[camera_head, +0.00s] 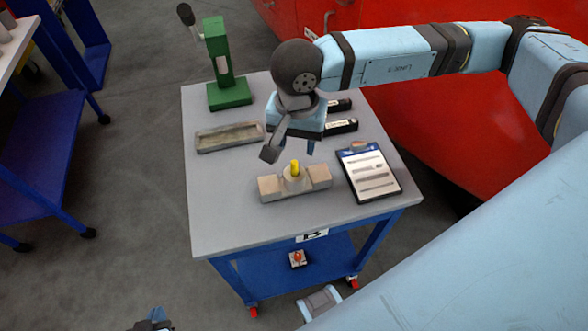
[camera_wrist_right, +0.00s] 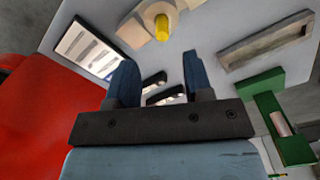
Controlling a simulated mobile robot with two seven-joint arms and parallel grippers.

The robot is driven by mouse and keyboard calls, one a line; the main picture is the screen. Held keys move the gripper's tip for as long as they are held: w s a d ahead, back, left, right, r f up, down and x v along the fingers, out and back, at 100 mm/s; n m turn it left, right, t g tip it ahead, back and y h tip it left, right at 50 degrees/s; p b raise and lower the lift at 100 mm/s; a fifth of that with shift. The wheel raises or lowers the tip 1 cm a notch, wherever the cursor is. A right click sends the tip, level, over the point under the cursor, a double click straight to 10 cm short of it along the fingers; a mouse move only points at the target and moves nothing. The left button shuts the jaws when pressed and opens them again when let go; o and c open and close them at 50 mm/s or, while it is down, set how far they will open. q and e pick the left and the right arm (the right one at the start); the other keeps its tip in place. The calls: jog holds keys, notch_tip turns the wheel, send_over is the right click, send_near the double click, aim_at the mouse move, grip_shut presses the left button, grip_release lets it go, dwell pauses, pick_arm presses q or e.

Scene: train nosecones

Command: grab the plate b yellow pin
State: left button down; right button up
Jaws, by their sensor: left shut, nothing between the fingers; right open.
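A yellow pin (camera_head: 295,167) stands upright in a pale round boss on a beige block (camera_head: 269,189), near the front of the grey cart top. In the right wrist view the pin (camera_wrist_right: 162,28) is at the top, beyond the fingertips, beside the block (camera_wrist_right: 134,33). My right gripper (camera_head: 309,146) is above the cart, behind the pin and apart from it. Its blue fingers are spread with nothing between them in the wrist view (camera_wrist_right: 160,64). My left gripper (camera_head: 152,320) barely shows at the bottom edge, shut and far from the pin.
The cart top (camera_head: 222,220) also holds a clipboard (camera_head: 369,173), a shallow tray (camera_head: 229,137), a green stand (camera_head: 229,95) and black labelled items (camera_head: 341,126). Its front left is clear. A red body (camera_head: 420,130) stands behind right. A blue shelf cart (camera_head: 50,150) is at left.

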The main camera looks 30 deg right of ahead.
aim_at(294, 161)
jog(key=f, duration=0.7)
jog(key=shift+a+f+p, duration=0.2)
jog(key=shift+a+p, duration=0.05)
jog(key=shift+p, duration=0.15)
jog(key=shift+c, duration=0.5)
grip_shut()
